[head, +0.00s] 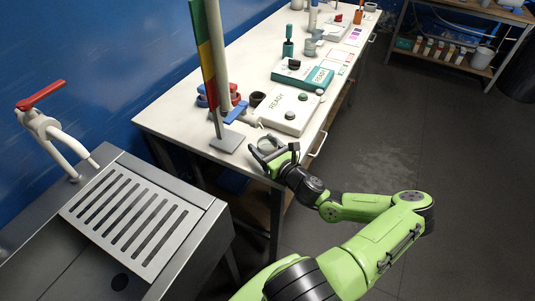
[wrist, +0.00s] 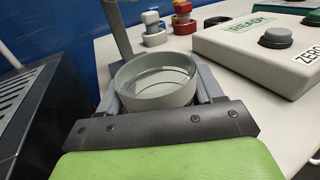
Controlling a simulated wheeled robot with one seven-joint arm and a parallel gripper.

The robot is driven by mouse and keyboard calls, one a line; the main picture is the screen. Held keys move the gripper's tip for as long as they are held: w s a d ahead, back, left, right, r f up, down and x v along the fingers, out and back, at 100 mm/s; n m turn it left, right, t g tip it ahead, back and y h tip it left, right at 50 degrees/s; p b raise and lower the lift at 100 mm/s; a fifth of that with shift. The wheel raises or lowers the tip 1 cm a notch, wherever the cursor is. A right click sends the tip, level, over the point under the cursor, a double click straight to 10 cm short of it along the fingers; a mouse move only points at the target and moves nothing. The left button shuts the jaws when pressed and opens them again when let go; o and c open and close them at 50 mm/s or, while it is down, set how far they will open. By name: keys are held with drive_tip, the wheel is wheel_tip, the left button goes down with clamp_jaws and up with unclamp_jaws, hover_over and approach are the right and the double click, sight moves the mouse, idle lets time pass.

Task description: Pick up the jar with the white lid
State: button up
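My gripper (head: 268,152) is over the near corner of the bench in the head view. In the wrist view its grey fingers (wrist: 158,85) are spread apart, with a round pale grey dish (wrist: 140,97) between them. Whether the fingers touch the dish is unclear. The white-lidded jar is apart from the fingers.
A white READY box (head: 290,112) with knobs stands right of the gripper. A stand with a grey base (head: 227,142) and striped upright (head: 208,50) is close on the left. A metal sink (head: 130,215) lies further left. Bare white bench (head: 165,112) shows behind the stand.

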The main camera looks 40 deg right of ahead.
sight(265, 138)
drive_tip(key=c, duration=0.4)
drive_tip(key=shift+r, duration=0.15)
drive_tip(key=shift+r, duration=0.35)
drive_tip(key=r+p, duration=0.1)
drive_tip(key=r, duration=0.1)
drive_tip(key=shift+s+r+p, duration=0.3)
drive_tip(key=shift+r+p, duration=0.05)
drive_tip(key=shift+r, duration=0.05)
drive_tip(key=s+a+p, duration=0.2)
drive_tip(key=s, duration=1.5)
drive_tip(key=shift+s, duration=0.15)
